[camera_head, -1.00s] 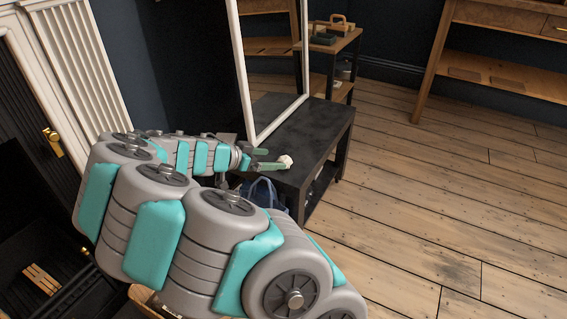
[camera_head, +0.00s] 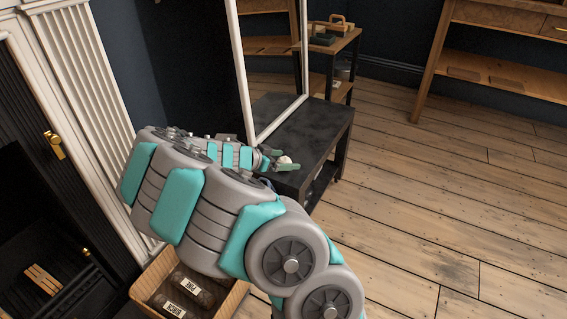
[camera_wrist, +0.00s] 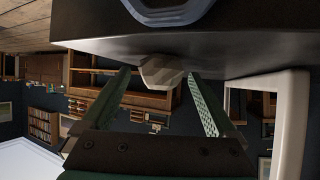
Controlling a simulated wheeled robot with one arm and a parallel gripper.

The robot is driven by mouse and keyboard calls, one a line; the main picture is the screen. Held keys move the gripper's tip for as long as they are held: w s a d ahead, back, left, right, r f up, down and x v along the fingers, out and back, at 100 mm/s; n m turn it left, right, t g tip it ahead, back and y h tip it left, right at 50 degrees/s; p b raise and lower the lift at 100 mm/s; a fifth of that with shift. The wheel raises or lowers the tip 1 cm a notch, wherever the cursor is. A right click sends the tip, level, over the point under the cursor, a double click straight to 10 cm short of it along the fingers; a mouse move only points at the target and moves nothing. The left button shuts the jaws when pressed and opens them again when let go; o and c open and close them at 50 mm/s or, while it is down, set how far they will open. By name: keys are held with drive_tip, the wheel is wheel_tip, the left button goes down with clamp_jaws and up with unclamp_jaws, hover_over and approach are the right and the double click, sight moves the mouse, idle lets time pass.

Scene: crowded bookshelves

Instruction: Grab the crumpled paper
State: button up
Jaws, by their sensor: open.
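The crumpled paper (camera_head: 285,160) is a small whitish ball on the black low table (camera_head: 318,138), near its front left corner. In the wrist view the paper (camera_wrist: 161,72) looks like a faceted pale lump resting against the dark tabletop, which appears at the top of that upside-down picture. My gripper (camera_head: 284,160) is at the paper in the head view. In the wrist view my gripper (camera_wrist: 158,85) is open, with one green finger on each side of the paper and gaps visible between. Whether either finger touches it cannot be told.
A white-framed mirror (camera_head: 240,80) stands on the table behind the paper. A box (camera_head: 160,272) of labelled dark items sits on the floor below my arm. A wooden shelf (camera_head: 480,75) stands at the back right. The plank floor (camera_head: 430,190) to the right is clear.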

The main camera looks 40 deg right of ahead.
sight(284, 159)
drive_tip(key=c, duration=1.3)
drive_tip(key=shift+r, duration=0.15)
drive_tip(key=shift+r, duration=0.85)
drive_tip(key=shift+r+b, duration=0.3)
drive_tip(key=shift+r, duration=0.6)
drive_tip(key=s+a+r+b, duration=0.1)
drive_tip(key=s+a+b, duration=0.1)
drive_tip(key=s+a, duration=0.8)
drive_tip(key=shift+s+a+r, duration=0.15)
drive_tip(key=shift+s, duration=1)
